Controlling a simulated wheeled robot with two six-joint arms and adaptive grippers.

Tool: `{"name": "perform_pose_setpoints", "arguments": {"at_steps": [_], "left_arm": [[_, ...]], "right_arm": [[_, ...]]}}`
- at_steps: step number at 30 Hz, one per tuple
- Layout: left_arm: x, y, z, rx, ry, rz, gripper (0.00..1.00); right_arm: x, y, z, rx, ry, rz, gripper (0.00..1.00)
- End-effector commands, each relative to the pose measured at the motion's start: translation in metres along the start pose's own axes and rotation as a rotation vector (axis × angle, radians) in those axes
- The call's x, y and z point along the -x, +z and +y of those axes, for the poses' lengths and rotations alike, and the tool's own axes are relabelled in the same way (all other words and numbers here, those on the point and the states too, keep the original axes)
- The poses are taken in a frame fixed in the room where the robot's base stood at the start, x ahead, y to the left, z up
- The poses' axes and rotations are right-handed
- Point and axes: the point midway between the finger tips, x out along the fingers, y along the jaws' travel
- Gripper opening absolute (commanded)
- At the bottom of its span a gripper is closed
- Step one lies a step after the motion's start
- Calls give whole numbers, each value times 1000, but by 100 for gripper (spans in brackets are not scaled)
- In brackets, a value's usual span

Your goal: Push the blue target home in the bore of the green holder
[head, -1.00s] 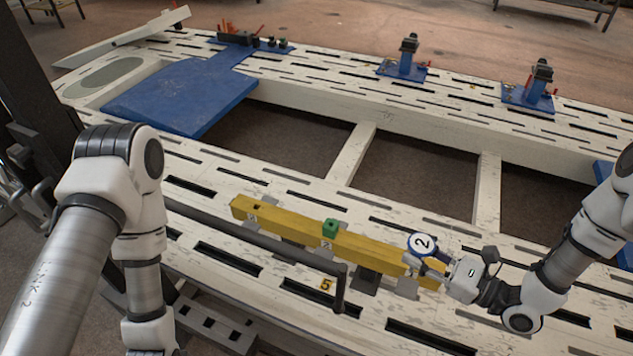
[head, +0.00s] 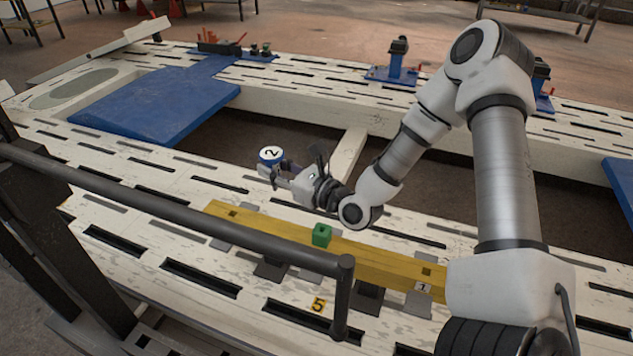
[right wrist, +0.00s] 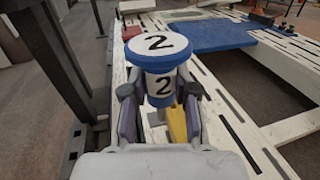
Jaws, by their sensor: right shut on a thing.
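The blue target (head: 271,155) has a white round face marked 2. My right gripper (head: 279,171) is shut on it and holds it above the bench, left of the green holder in the head view. In the right wrist view the blue target (right wrist: 158,62) stands upright between the two fingers of my right gripper (right wrist: 160,105). The green holder (head: 321,235) is a small block with a dark bore in its top, sitting on the yellow beam (head: 375,258). The target is apart from the holder. My left gripper is not in view.
A dark rail (head: 180,205) runs across the front left and bends down near the yellow 5 label (head: 318,305). The white slotted bench (head: 130,165) has large openings. A blue plate (head: 150,105) lies at the back left. Blue-based fixtures (head: 397,62) stand at the far side.

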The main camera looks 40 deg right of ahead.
Motion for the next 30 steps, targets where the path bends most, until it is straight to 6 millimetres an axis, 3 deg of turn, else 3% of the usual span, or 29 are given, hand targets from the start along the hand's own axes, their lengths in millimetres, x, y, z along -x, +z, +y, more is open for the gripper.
{"name": "perform_pose_setpoints", "arguments": {"at_steps": [1, 6, 12, 17, 30], "left_arm": [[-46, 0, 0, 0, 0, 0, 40], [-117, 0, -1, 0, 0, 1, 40], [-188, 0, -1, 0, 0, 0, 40], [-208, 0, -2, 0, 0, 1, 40], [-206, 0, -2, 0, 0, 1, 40]], "right_arm": [[2, -30, -16, -5, -67, -9, 0], [15, -69, -63, -5, -282, -8, 0], [37, -117, -99, -3, -464, -5, 0], [47, -132, -109, 1, -524, -4, 0], [50, -130, -110, 1, -534, -2, 0]]}}
